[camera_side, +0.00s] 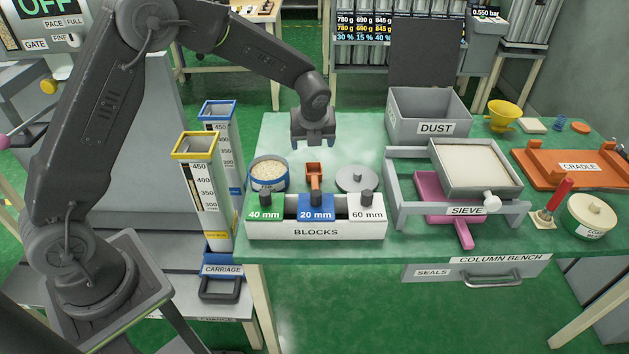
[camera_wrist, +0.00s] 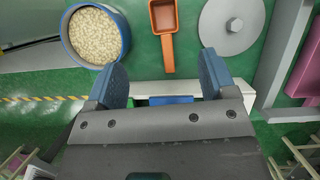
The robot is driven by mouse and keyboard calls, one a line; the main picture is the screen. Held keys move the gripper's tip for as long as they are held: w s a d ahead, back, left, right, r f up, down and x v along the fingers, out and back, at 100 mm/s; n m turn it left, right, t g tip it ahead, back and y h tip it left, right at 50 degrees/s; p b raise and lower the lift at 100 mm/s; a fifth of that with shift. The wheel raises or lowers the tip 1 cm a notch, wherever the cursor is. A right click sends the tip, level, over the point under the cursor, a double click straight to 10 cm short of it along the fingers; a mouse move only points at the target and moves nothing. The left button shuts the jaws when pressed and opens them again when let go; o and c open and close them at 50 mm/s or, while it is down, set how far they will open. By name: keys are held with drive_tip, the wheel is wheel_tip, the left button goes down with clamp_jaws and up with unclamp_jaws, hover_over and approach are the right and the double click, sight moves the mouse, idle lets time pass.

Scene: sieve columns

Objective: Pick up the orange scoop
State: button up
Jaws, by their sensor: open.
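The orange scoop (camera_side: 314,172) lies on the green bench just behind the blocks tray, between a blue-rimmed tub and a grey disc. In the wrist view the scoop (camera_wrist: 164,38) is at the top centre, its square cup at the top and its handle pointing down toward my gripper. My gripper (camera_side: 314,143) hangs above the bench, over and slightly behind the scoop in the side view. In the wrist view its two blue fingers (camera_wrist: 162,82) are apart with nothing between them. The handle's end lies ahead of the gap.
The blue tub of pale grains (camera_side: 268,174) stands left of the scoop and the grey knobbed disc (camera_side: 356,180) right of it. The blocks tray (camera_side: 315,232) is in front. The grey sieve frame (camera_side: 393,192) stands farther right. Bench behind the scoop is clear.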

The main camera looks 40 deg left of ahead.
approach(314, 172)
drive_tip(key=shift+w+a+f, duration=0.15)
drive_tip(key=shift+a+f, duration=0.35)
drive_tip(key=shift+f, duration=0.25)
drive_tip(key=shift+x, duration=2.8)
drive_tip(key=shift+d, duration=0.15)
drive_tip(key=shift+c, duration=0.4)
drive_tip(key=c, duration=0.9)
